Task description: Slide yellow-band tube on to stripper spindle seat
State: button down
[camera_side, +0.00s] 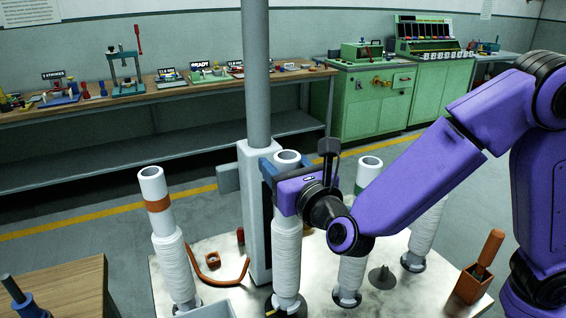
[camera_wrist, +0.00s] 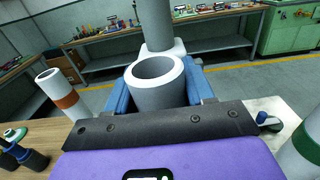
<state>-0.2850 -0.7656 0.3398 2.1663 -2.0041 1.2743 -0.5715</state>
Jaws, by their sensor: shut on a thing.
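My gripper (camera_side: 286,172) is shut on a pale tube (camera_side: 287,235), gripping it near its top. In the wrist view the tube's open grey mouth (camera_wrist: 156,88) sits between the blue fingers (camera_wrist: 158,98). The tube is upright, wound with white yarn lower down, and its foot is at a dark round base (camera_side: 286,304). I cannot tell whether it is seated there. Its band is hidden by the gripper, so its colour does not show. A grey cone on a disc (camera_side: 382,278) stands empty to its right. I cannot tell which part is the stripper spindle seat.
An orange-band tube (camera_side: 158,203) stands left and a green-band tube (camera_side: 366,172) stands right, with another wound tube (camera_side: 428,228) beyond. A grey column (camera_side: 256,80) rises close behind. An orange curved piece (camera_side: 221,277) and a brown box (camera_side: 473,286) are on the pale table.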

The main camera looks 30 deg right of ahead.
jog(key=shift+f, duration=0.8)
grip_release()
dwell(0.5)
jog(key=s, duration=1.7)
jog(key=shift+s, duration=0.2)
